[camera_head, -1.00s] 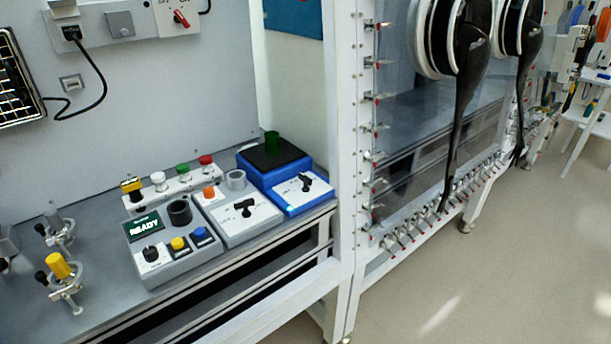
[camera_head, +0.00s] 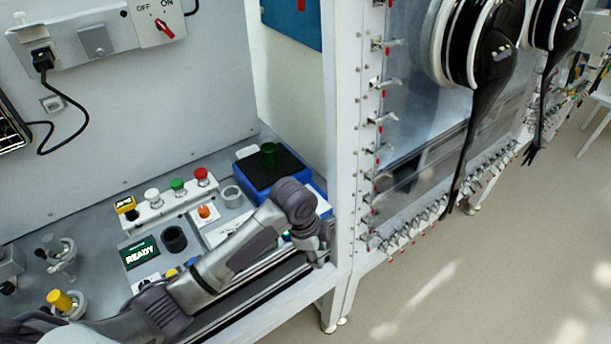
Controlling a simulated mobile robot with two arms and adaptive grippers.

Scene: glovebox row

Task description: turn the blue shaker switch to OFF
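The blue shaker (camera_head: 246,178) stands at the back right of the bench, with a black top and a green cup on it. Its white front panel, which carried a black knob in the earlier frame, is now mostly hidden behind my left arm. My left arm reaches in from the lower left across the bench. My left gripper (camera_head: 319,250) hangs at the bench's front right edge, in front of the shaker and near the white post. Its fingers are small and point down, and I cannot tell whether they are open. My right gripper is not in view.
Left of the shaker are a grey control box with a green READY display (camera_head: 140,253), partly covered by my arm, and a row of coloured buttons (camera_head: 165,202). A white frame post (camera_head: 346,150) and the glovebox stand close on the right. A red ON/OFF switch (camera_head: 161,24) is on the wall.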

